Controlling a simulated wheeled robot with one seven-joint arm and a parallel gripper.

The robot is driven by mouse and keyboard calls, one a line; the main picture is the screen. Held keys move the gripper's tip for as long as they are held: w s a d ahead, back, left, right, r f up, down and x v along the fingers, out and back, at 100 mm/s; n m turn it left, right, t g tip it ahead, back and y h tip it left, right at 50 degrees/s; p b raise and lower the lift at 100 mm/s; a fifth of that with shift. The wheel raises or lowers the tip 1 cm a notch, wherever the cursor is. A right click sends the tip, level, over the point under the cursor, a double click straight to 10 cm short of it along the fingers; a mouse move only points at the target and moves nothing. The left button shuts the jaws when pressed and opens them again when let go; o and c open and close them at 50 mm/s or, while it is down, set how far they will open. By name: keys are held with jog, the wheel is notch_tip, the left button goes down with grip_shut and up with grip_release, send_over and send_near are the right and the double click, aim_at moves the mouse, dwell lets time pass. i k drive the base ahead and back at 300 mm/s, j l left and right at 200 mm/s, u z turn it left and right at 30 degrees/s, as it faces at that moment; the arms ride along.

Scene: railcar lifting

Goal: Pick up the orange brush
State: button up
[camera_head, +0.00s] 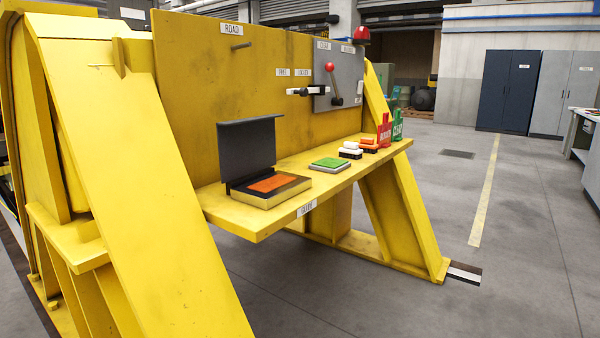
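A small block-shaped item with an orange body and dark base (369,148), which looks like the orange brush, stands towards the right end of the yellow shelf (240,220). A similar white item with a dark base (350,153) is just left of it. They are too small to make out bristles. An orange pad (272,183) lies in an open box with a raised dark lid (247,145) further left on the shelf. My gripper is not in view.
A green pad (330,163) lies between the box and the brushes. Red (384,134) and green (398,126) labelled items stand at the shelf's right end. A grey panel with a red-knobbed lever (330,68) is above. A sloping yellow beam (150,190) fills the left foreground. Floor at right is clear.

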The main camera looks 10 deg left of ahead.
aim_at(369, 145)
jog(key=i+l+u, duration=0.1)
jog(key=i+l, duration=0.3)
jog(key=i, duration=0.2)
jog(key=i+l, duration=0.45)
jog(key=i, duration=0.15)
jog(key=u, duration=0.05)
